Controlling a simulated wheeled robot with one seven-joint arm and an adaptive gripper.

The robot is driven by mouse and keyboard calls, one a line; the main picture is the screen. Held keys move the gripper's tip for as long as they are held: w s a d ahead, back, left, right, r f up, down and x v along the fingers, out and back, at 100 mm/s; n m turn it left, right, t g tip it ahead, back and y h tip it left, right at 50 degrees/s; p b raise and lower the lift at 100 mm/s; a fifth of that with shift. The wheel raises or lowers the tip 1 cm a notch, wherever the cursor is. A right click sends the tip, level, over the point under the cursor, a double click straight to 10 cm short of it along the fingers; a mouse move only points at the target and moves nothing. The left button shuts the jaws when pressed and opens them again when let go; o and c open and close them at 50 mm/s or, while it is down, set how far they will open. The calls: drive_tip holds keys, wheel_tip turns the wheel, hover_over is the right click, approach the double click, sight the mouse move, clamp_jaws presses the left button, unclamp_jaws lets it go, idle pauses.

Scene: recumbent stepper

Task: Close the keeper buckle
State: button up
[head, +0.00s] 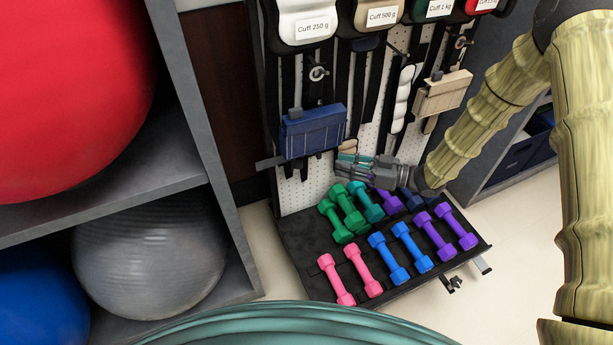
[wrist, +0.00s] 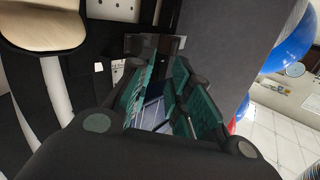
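My gripper (head: 343,166) reaches in from the right, just below and right of the blue box (head: 313,132) that hangs on the rack. In the wrist view its teal-padded fingers (wrist: 165,75) stand apart, with a bluish surface showing between them. I see no object clearly held. A dark flat bar (head: 270,162) sticks out at the lower left of the blue box. A small dark block (wrist: 141,46) shows just beyond the fingertips in the wrist view. I cannot tell for certain which of these dark parts is the keeper buckle. The fingers partly hide what lies ahead.
Labelled cuffs (head: 307,22) and straps hang on the white pegboard (head: 296,198). A wooden box (head: 443,92) hangs to the right. Below, a black tray (head: 307,262) bears several coloured dumbbells. A grey shelf (head: 125,208) with large balls stands at left.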

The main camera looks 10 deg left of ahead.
sight(298, 162)
drive_tip(key=n+g+b, duration=0.3)
drive_tip(key=shift+w+a+f+n+y, duration=0.2)
drive_tip(key=shift+n+y, duration=0.1)
drive_tip(key=shift+y, duration=0.1)
drive_tip(key=s+a+b, duration=0.1)
drive_tip(key=a+b, duration=0.3)
drive_tip(key=a, duration=0.6)
drive_tip(key=shift+a, duration=0.25)
drive_tip(key=shift+s, duration=0.1)
clamp_jaws()
